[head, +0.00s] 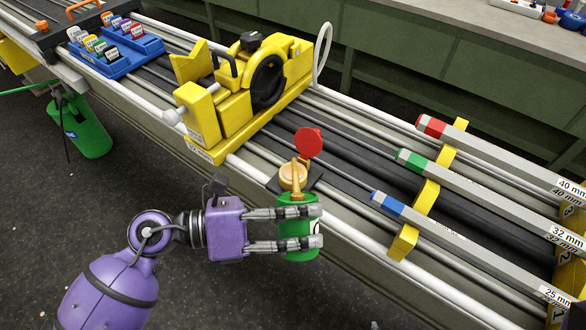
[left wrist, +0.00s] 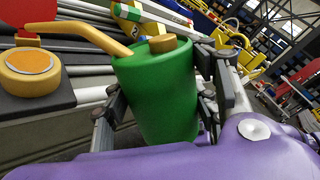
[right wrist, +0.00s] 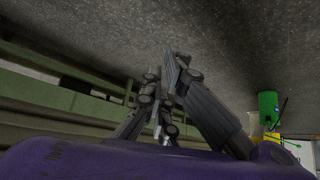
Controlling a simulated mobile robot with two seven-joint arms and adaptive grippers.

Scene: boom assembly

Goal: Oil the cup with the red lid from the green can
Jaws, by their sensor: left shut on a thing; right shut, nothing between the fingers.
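My left gripper (head: 318,228) is shut around the body of the green oil can (head: 295,229), which is roughly upright at the rail's near side. The can (left wrist: 165,95) fills the middle of the left wrist view, its bent orange spout (left wrist: 95,38) reaching left toward the cup. The yellow cup (left wrist: 30,74) has an orange disc inside and sits on a dark plate. Its red lid (head: 308,142) stands raised. In the head view the spout overlaps the cup (head: 293,178); any contact is unclear. My right gripper (right wrist: 162,90) is shut and empty, in the right wrist view only.
A yellow clamp machine (head: 240,95) stands on the rails behind the cup. Bars with red, green and blue ends rest on yellow supports (head: 428,195) to the right. A blue tray (head: 115,55) and a green bin (head: 85,125) are at left. The floor in front is clear.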

